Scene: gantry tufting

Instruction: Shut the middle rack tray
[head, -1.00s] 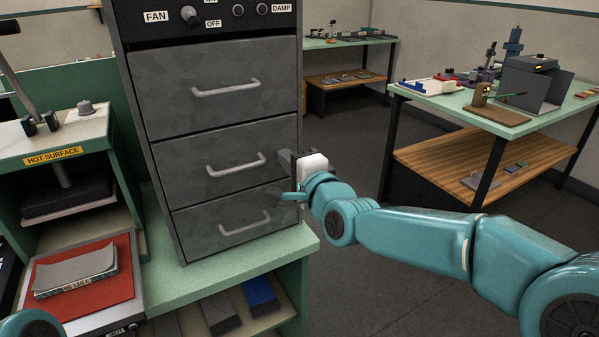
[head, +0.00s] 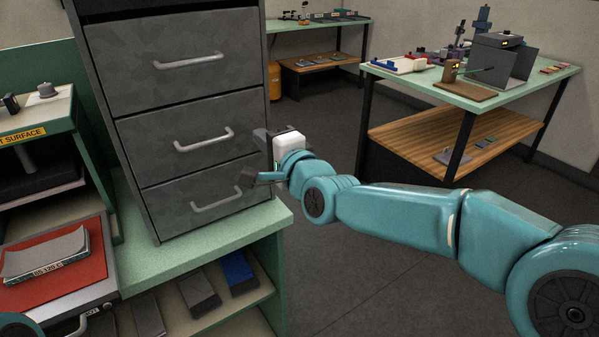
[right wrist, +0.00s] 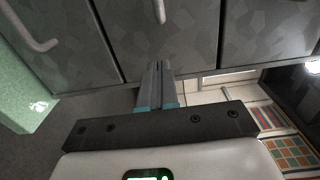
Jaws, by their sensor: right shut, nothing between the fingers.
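The grey rack cabinet (head: 133,195) stands at the left in the head view. Three tray fronts with bar handles show. The middle tray (head: 150,150), with its handle (head: 204,140), looks about level with the trays above and below; I cannot tell if a small gap remains. My right gripper (head: 247,178) is shut and empty, in front of the cabinet's lower right side. In the right wrist view, its closed fingers (right wrist: 158,75) point at the middle tray front (right wrist: 185,40), and contact cannot be judged. That tray's handle (right wrist: 159,10) is at the top edge. My left gripper is out of view.
The cabinet stands on a green bench (head: 190,245) with grey and blue blocks on a shelf below. A press stand marked hot surface (head: 25,137) is at the left. A green table (head: 430,85) stands at the right. Floor between is open.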

